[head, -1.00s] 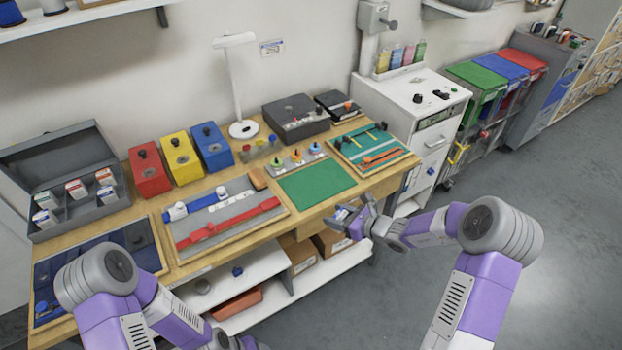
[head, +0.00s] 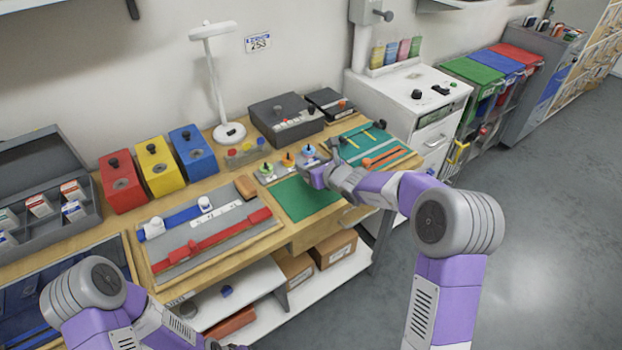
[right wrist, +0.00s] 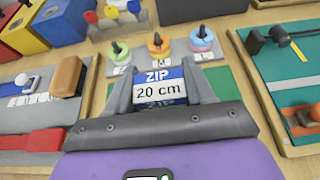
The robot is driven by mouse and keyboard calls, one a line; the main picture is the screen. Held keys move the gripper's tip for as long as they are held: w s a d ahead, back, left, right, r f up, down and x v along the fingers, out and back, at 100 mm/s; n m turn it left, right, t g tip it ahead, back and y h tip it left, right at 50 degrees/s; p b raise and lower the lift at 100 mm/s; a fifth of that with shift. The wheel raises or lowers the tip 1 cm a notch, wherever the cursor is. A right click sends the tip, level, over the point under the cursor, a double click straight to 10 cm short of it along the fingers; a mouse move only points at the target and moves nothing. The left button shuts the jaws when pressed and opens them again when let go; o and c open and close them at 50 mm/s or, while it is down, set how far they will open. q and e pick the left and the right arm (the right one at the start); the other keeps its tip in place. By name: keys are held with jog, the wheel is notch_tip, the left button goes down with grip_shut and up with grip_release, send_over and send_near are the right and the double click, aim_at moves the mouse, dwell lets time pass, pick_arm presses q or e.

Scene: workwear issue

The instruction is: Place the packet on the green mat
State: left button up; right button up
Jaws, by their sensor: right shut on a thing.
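The packet (right wrist: 159,88), blue and white and marked "ZIP 20 cm", is gripped between the two fingers of my right gripper (right wrist: 162,92) in the right wrist view. In the head view my right gripper (head: 318,178) is over the far right part of the green mat (head: 297,202), and the packet is too small there to make out clearly. The mat also shows beside the fingers in the right wrist view (right wrist: 222,80). The packet appears above the mat; its lower part is hidden by the gripper. My left arm is low at the left, its gripper out of view.
Behind the mat is a grey strip with several coloured knobbed pieces (right wrist: 160,45). A tan block (head: 245,187) and a grey board with red and blue strips (head: 210,240) lie left. A teal tool board (head: 372,146) lies right. A lamp (head: 229,132) stands behind.

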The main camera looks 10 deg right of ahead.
jog(key=shift+f+b, duration=0.45)
jog(key=shift+f, duration=1.45)
jog(key=shift+f, duration=0.1)
jog(key=o, duration=1)
jog(key=shift+s+d+r, duration=0.15)
jog(key=shift+s+r, duration=0.15)
jog(key=p+v, duration=0.1)
jog(key=v, duration=1)
jog(key=shift+s+p, duration=0.1)
jog(key=shift+p, duration=0.25)
